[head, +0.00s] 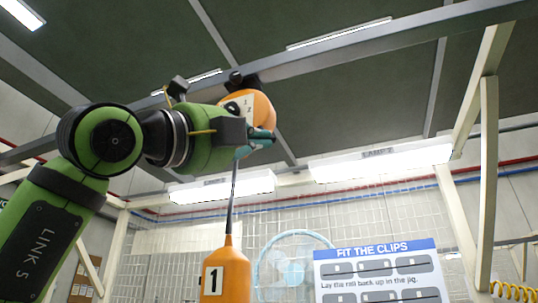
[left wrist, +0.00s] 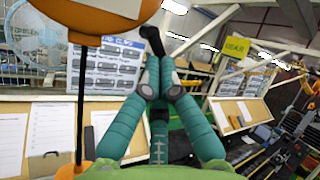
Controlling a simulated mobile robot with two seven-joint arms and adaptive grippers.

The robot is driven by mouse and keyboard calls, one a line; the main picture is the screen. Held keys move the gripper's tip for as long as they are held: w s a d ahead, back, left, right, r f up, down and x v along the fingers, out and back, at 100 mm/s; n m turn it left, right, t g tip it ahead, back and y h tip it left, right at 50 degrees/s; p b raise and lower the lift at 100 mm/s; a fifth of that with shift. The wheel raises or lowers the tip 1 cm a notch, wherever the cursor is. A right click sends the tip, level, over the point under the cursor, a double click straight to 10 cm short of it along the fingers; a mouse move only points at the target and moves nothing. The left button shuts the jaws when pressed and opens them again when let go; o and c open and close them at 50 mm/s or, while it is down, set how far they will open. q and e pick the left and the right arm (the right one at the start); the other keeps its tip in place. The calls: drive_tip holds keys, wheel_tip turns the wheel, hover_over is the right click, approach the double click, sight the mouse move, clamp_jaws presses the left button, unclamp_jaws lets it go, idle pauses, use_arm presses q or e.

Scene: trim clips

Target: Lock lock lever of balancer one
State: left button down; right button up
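Balancer one is an orange housing (head: 264,112) with a white label, hung under the grey overhead beam in the head view. In the left wrist view its orange underside (left wrist: 62,12) fills the top left. My left gripper (head: 262,138) is at the lower right of the housing. In the left wrist view its teal fingers (left wrist: 160,72) come together at the tips. A black bar-like part (left wrist: 152,38) shows just beyond the tips, near the housing; it may be the lock lever. I cannot tell whether it touches them. My right gripper is not in view.
A dark cable runs down from the balancer to an orange tool marked 1 (head: 226,274). A blue-headed clips board (head: 378,272) and a fan (head: 292,264) stand behind. A yellow gear sign (left wrist: 236,47) and pinboards show farther back.

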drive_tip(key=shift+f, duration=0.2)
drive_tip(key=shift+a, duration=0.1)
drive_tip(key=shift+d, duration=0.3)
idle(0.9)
